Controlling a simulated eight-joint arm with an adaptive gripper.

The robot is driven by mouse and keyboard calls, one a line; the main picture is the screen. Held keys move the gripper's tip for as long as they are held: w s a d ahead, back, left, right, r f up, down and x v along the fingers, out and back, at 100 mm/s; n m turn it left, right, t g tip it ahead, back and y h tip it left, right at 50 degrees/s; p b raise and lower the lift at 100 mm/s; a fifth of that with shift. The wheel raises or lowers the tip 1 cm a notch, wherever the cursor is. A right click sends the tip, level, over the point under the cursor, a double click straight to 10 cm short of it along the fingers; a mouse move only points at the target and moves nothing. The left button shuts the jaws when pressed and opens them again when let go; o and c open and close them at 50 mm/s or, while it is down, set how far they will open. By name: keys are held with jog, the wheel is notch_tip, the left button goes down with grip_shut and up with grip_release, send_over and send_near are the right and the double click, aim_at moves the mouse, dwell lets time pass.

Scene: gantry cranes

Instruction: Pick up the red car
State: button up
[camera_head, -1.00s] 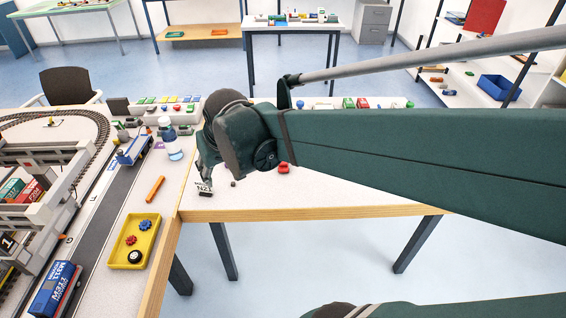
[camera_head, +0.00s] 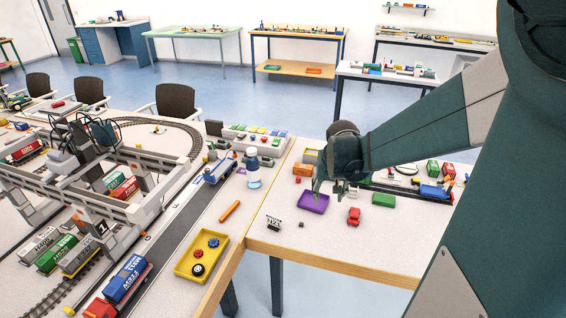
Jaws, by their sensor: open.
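The small red car (camera_head: 354,216) stands on the white tabletop of the right-hand table, near its front edge. My gripper (camera_head: 330,192) hangs from the end of my dark green arm, just behind and to the left of the car. It is open, points down and appears empty. A gap shows between it and the car. A purple tray (camera_head: 313,203) lies on the table just left of the car, partly covered by my gripper.
A green block (camera_head: 383,200) lies right of the car. A small label block (camera_head: 273,223) stands left. The left table holds a yellow tray (camera_head: 184,267), an orange stick (camera_head: 229,211), a bottle (camera_head: 253,170) and a gantry crane (camera_head: 75,185). The front tabletop is mostly clear.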

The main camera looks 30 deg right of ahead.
aim_at(355, 212)
jog(key=d+f+m+p, duration=0.1)
jog(key=d+f, duration=0.1)
jog(key=d, duration=0.2)
jog(key=d+f+g, duration=0.1)
jog(key=d+f, duration=0.2)
jog(key=d, duration=0.2)
jog(key=d+f+m+p, duration=0.1)
jog(key=d+f, duration=0.2)
jog(key=d, duration=0.1)
jog(key=shift+s+d+m+g+p, duration=0.2)
jog(key=shift+s+m+g+p, duration=0.1)
jog(key=shift+s, duration=0.05)
jog(key=shift+s+d+f, duration=0.2)
jog(key=shift+d+f, duration=0.2)
jog(key=shift+d, duration=0.1)
jog(key=shift+w+d+f, duration=0.1)
jog(key=shift+w+f, duration=0.05)
jog(key=shift+f, duration=1.1)
jog(key=shift+f, duration=0.1)
jog(key=shift+w+d+f+b, duration=0.15)
jog(key=shift+f+b, duration=0.35)
jog(key=shift+f, duration=0.75)
jog(key=shift+w+d+f+b, duration=0.15)
jog(key=shift+f+b, duration=0.3)
jog(key=shift+f, duration=0.8)
jog(key=shift+c, duration=0.7)
jog(key=c, duration=0.9)
